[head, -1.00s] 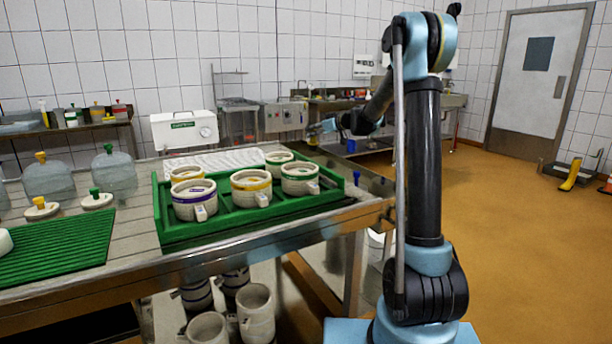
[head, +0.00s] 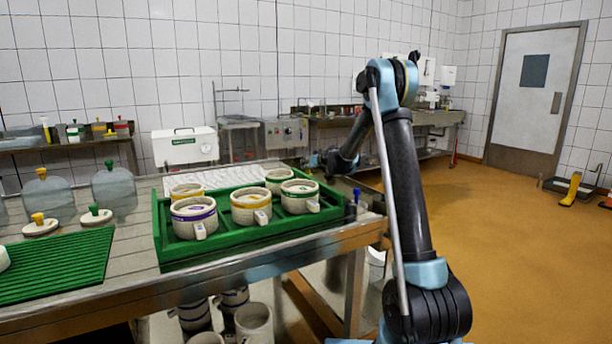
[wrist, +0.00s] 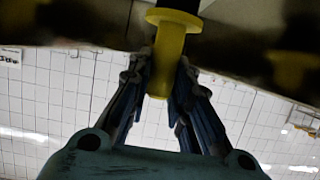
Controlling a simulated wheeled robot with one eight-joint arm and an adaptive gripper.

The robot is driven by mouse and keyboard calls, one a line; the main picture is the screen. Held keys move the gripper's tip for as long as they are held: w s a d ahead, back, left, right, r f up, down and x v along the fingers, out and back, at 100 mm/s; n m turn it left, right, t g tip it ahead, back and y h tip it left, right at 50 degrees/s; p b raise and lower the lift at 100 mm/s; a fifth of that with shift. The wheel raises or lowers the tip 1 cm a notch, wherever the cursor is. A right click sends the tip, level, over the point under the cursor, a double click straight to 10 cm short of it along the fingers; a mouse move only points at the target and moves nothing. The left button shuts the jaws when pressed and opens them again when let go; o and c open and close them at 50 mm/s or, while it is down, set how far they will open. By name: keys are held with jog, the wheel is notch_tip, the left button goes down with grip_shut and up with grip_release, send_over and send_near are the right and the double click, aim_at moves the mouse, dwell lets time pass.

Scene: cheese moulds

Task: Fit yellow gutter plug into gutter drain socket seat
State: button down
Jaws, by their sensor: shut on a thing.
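My gripper (wrist: 162,62) is shut on the yellow gutter plug (wrist: 172,32) in the wrist view. The plug's stem lies between the fingers, and its wide flange sits just beyond the fingertips. A dark part continues past the flange at the top edge; I cannot tell whether it belongs to the plug or to something behind it. In the head view my gripper (head: 318,160) is small, beyond the back right corner of the green tray, and the plug cannot be made out there. I cannot pick out the gutter drain socket seat in either view.
The green tray (head: 290,232) holds several white moulds on the steel table (head: 120,270). A blue peg-like piece (head: 355,197) stands at the table's right end. A blurred brown surface (wrist: 80,22) crosses the top of the wrist view.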

aim_at(309, 170)
jog(key=shift+f, duration=1.8)
jog(key=c, duration=1.5)
grip_release()
jog(key=shift+o, duration=0.2)
jog(key=v, duration=1.2)
jog(key=shift+w, duration=0.1)
